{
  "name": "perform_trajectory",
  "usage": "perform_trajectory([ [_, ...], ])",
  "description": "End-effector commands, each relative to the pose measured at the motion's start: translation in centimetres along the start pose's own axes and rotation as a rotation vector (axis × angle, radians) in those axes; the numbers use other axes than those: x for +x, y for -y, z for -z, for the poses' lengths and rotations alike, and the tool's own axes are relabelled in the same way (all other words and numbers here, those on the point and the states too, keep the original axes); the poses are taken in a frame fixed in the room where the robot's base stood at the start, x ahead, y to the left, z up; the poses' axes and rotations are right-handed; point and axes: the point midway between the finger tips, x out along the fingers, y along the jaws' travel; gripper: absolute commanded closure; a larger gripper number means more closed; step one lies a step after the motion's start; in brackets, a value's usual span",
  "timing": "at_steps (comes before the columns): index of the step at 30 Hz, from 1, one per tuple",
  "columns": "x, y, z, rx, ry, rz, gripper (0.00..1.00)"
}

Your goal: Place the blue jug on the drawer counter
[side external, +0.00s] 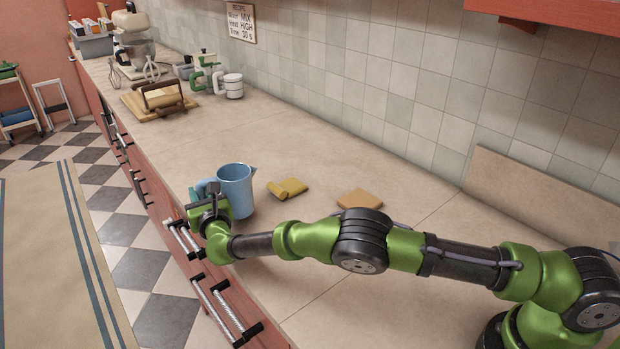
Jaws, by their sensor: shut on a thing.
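The blue jug (236,190) is upright at the front edge of the beige drawer counter (330,155), with its spout toward the right. My gripper (208,196) is at the jug's left side, shut on its handle. The handle is partly hidden behind the gripper. I cannot tell whether the jug's base touches the counter or is slightly above it.
A yellow folded cloth (288,188) and a tan sponge-like block (359,198) lie right of the jug. Drawer handles (180,240) jut out below the front edge.

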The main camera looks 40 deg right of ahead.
Motion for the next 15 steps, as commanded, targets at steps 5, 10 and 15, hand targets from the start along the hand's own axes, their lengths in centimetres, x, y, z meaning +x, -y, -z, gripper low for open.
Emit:
perform_trajectory([
  [5, 0.0, 0.0, 1.7, 0.000, 0.004, 0.000, 1.00],
  [10, 0.0, 0.0, 1.8, 0.000, 0.004, -0.001, 1.00],
  [15, 0.0, 0.0, 2.0, -0.001, 0.004, -0.001, 1.00],
])
